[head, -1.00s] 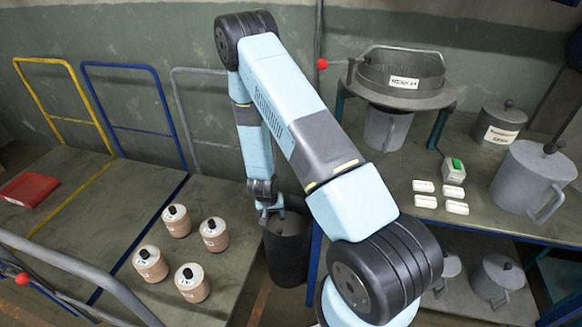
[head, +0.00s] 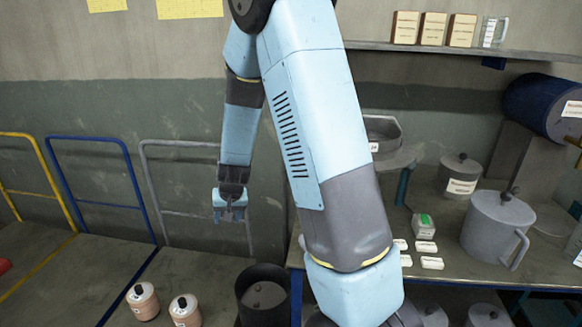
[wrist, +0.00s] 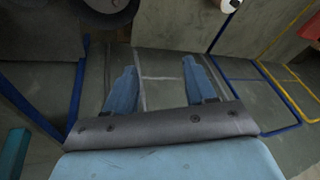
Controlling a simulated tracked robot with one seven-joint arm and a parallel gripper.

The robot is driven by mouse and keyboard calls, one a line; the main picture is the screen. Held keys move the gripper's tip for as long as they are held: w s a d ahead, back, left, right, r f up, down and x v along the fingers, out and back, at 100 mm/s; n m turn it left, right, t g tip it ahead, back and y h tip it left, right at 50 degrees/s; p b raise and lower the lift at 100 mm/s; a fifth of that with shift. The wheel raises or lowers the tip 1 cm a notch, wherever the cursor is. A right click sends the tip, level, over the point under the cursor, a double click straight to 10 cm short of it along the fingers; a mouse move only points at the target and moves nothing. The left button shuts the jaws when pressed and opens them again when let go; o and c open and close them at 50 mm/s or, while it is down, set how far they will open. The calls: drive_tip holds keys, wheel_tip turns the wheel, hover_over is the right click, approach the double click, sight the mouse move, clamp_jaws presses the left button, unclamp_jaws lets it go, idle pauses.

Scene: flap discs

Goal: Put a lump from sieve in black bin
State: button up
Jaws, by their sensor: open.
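The black bin (head: 249,312) stands on the floor left of the bench, and greyish lumps (head: 258,296) seem to show inside it. The sieve (head: 381,128) sits on its stand at the back of the bench, partly hidden behind my arm, so its contents are hidden. My gripper (head: 233,218) is open and empty, pointing down above and slightly left of the bin, well clear of it. In the wrist view its two fingers (wrist: 158,78) stand apart with only bare surface between them. A dark round rim, probably the bin (wrist: 106,14), shows at the top edge there.
Pink-and-white canisters (head: 143,301) stand left of the bin. On the bench are white blocks (head: 426,247), a lidded pot (head: 460,176) and a large grey jug (head: 494,228). Yellow and blue rails (head: 104,170) line the left wall. The air around my gripper is free.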

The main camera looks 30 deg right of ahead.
drive_tip(key=s+a+v, duration=0.1)
drive_tip(key=v, duration=1.1)
drive_tip(key=s+d+r+n+t, duration=0.1)
drive_tip(key=s+d+r, duration=0.2)
drive_tip(key=s+r, duration=0.5)
drive_tip(key=s+d+r+n+h, duration=0.1)
drive_tip(key=s+d+r, duration=0.2)
drive_tip(key=s+r, duration=0.6)
drive_tip(key=s, duration=0.7)
drive_tip(key=shift+d+r+t, duration=0.25)
drive_tip(key=shift+r+t, duration=0.05)
drive_tip(key=shift+t, duration=0.1)
drive_tip(key=shift+s, duration=0.1)
